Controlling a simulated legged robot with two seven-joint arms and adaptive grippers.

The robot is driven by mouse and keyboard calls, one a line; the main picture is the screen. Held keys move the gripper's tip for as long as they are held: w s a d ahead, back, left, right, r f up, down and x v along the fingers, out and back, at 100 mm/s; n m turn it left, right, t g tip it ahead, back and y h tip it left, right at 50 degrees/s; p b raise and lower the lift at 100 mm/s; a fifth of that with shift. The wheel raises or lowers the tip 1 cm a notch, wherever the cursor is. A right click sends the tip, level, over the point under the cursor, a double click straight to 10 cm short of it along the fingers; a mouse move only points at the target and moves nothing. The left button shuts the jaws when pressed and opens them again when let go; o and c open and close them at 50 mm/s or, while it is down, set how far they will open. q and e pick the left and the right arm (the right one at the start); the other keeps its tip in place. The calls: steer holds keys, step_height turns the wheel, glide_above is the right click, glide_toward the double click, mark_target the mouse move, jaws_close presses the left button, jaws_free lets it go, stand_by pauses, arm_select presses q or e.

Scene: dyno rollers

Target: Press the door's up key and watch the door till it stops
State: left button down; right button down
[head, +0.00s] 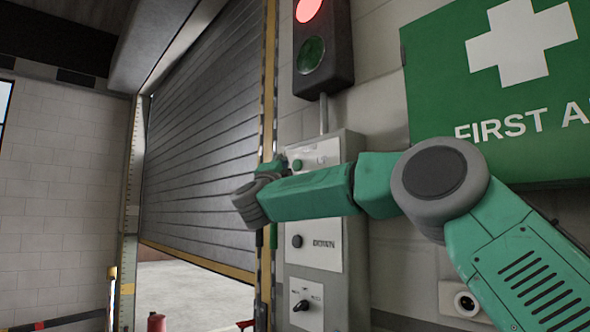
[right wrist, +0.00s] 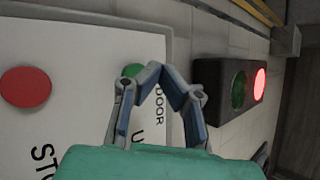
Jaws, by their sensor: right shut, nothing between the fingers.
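The grey slatted roller door (head: 200,140) is partly raised, with a gap and bright floor under its yellow bottom edge. The door's control box has a green up key (head: 297,164) near its top, which also shows in the right wrist view (right wrist: 131,70) beside the "DOOR U" lettering. My right gripper (head: 270,168) is at the panel near this key; its fingers (right wrist: 163,72) are shut and empty. A fingertip overlaps the key's edge in the wrist view; I cannot tell whether it touches. My left gripper is out of view.
A signal light (head: 322,40) above the box shows red lit, green dark. A red stop button (right wrist: 26,87) and a dark down key (head: 297,241) share the panel. A green first aid cabinet (head: 440,90) is on the wall at right, behind my arm.

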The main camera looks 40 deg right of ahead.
steer(key=a, duration=0.4)
steer(key=shift+s, duration=0.15)
stand_by(0.4)
